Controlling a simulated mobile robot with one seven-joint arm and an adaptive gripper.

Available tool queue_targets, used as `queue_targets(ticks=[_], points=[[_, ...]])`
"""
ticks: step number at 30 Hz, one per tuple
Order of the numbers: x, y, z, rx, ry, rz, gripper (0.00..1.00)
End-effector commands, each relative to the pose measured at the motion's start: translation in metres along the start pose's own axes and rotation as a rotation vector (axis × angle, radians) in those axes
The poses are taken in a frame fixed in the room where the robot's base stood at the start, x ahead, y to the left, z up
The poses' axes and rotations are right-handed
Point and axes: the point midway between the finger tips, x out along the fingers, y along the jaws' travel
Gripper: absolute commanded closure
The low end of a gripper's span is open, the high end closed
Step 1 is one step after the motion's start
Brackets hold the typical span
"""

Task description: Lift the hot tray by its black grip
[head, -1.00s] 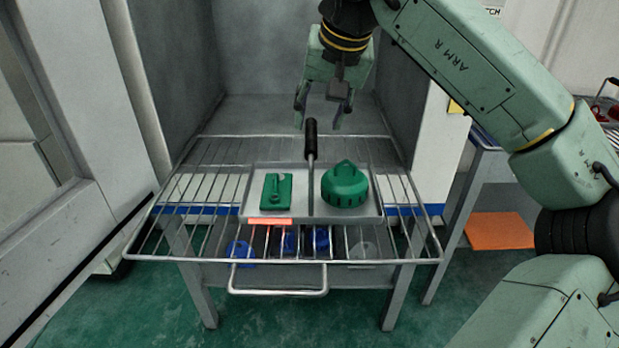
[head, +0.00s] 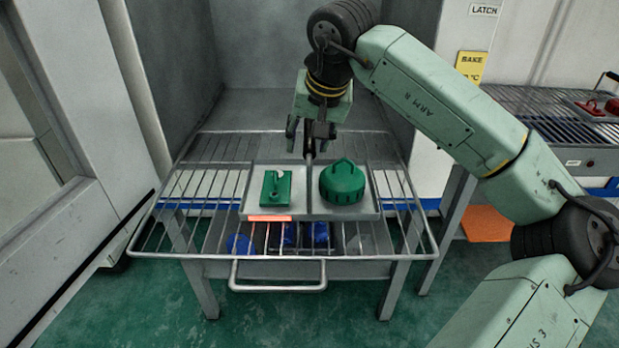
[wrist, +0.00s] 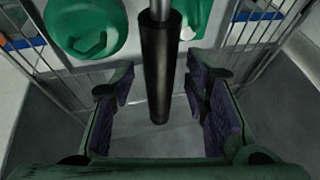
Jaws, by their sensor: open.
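The grey metal tray (head: 308,209) sits on the wire rack and carries a flat green part (head: 276,189) on the left and a round green ribbed part (head: 343,184) on the right. Its black grip stands up from the tray's middle; in the head view my gripper mostly hides it. In the wrist view the black grip (wrist: 159,70) lies between my fingers, with visible gaps on both sides. My gripper (head: 310,138) is open around the grip, pointing down; its fingers also show in the wrist view (wrist: 161,92).
The wire rack (head: 222,190) extends from a grey chamber, with a pull handle (head: 278,289) in front. Blue parts (head: 320,234) show below the rack. A second rack (head: 540,103) with red parts (head: 598,107) stands at the right. An open door (head: 70,170) is at left.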

Motion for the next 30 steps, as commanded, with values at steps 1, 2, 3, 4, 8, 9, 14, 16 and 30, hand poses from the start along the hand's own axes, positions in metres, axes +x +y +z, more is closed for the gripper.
queue_targets(ticks=[1, 2, 3, 4, 8, 9, 14, 16, 30], points=[[0.0007, 0.0003, 0.0003, 0.000, 0.000, 0.000, 0.58], [0.0010, 0.0004, 0.0004, 0.000, 0.000, 0.000, 0.58], [0.0015, 0.0005, 0.0006, 0.000, 0.000, 0.000, 0.58], [0.0019, 0.0006, 0.0008, 0.000, 0.000, 0.000, 0.58], [0.0035, 0.0009, 0.0015, 0.001, 0.000, 0.000, 0.58], [0.0039, 0.0010, 0.0016, 0.001, 0.000, 0.000, 0.58], [0.0041, 0.0011, 0.0017, 0.001, 0.000, 0.000, 0.58], [0.0039, 0.0010, 0.0017, 0.001, 0.000, 0.000, 0.58], [0.0039, 0.0010, 0.0017, 0.000, 0.000, 0.000, 0.82]])
